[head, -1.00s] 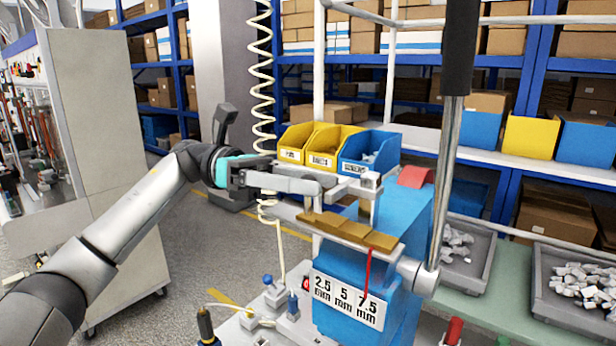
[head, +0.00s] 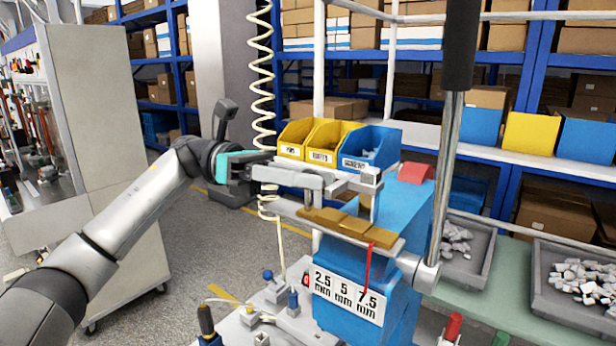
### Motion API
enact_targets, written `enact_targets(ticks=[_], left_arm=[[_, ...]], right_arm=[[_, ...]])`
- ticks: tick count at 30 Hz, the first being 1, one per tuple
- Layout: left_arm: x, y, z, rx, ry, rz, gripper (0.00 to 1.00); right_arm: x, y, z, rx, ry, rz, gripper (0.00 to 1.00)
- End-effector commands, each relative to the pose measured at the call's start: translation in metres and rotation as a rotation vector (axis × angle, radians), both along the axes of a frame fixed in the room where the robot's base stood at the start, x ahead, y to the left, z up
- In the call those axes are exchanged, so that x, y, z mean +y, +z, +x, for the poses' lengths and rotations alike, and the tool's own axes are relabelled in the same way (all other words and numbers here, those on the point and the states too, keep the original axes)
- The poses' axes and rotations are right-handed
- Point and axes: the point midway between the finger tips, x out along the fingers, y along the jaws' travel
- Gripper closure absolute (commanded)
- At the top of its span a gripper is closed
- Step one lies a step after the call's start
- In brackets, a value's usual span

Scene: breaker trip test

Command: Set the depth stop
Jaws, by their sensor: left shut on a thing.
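The blue press (head: 402,225) stands at the centre right. Its front carries a white scale plate (head: 347,295) marked 2.5, 5 and 7.5 mm. A stepped brass-coloured bar (head: 350,226) lies across the top of the press. My left gripper (head: 368,178) reaches in from the left above the bar. It is shut on a small upright tan post (head: 367,206) over the bar; its fingers hide the post's top. My right gripper is not in view.
A tall lever (head: 446,170) with a black grip rises right of the press. Yellow and blue bins (head: 370,146) stand behind my gripper. Grey trays (head: 575,285) of small parts lie on the right. Several small fittings (head: 268,308) crowd the front left of the press.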

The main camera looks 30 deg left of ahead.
Motion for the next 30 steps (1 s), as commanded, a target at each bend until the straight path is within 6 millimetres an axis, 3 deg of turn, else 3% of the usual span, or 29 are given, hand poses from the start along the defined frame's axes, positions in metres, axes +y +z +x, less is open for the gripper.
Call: enact_targets(ticks=[30], left_arm=[[0.0056,-0.0003,0.0009,-0.003,0.002,-0.001,1.0]], right_arm=[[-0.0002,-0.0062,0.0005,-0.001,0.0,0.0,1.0]])
